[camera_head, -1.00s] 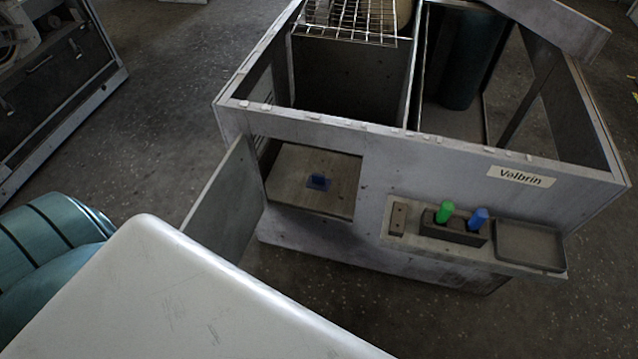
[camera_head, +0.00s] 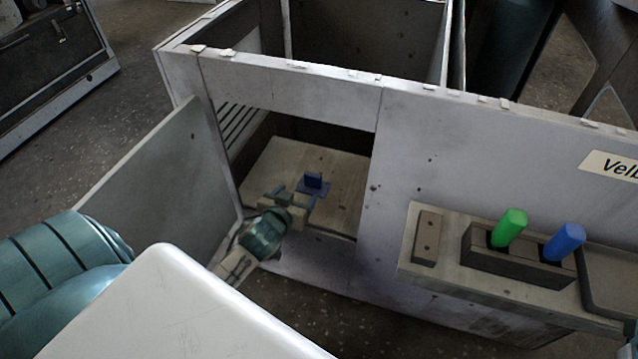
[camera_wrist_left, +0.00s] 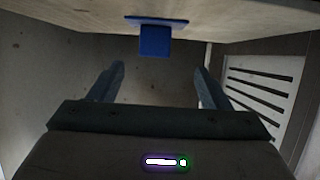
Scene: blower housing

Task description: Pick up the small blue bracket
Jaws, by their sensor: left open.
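The small blue bracket (camera_head: 314,182) stands on the light floor of the housing's open front compartment, a flat base with an upright block. My left gripper (camera_head: 295,196) reaches in at the doorway, just in front of the bracket on the near side. Its fingers are apart with nothing between them. In the left wrist view, which looks upside down, the bracket (camera_wrist_left: 155,40) hangs ahead of the two open fingers (camera_wrist_left: 158,78), roughly centred between them and apart from both.
The compartment door (camera_head: 160,185) stands open on the left. A front panel (camera_head: 290,85) crosses above the opening. To the right, a ledge (camera_head: 425,272) carries a holder (camera_head: 485,262) with a green peg (camera_head: 509,228) and a blue peg (camera_head: 565,242), beside a tray (camera_head: 612,285).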

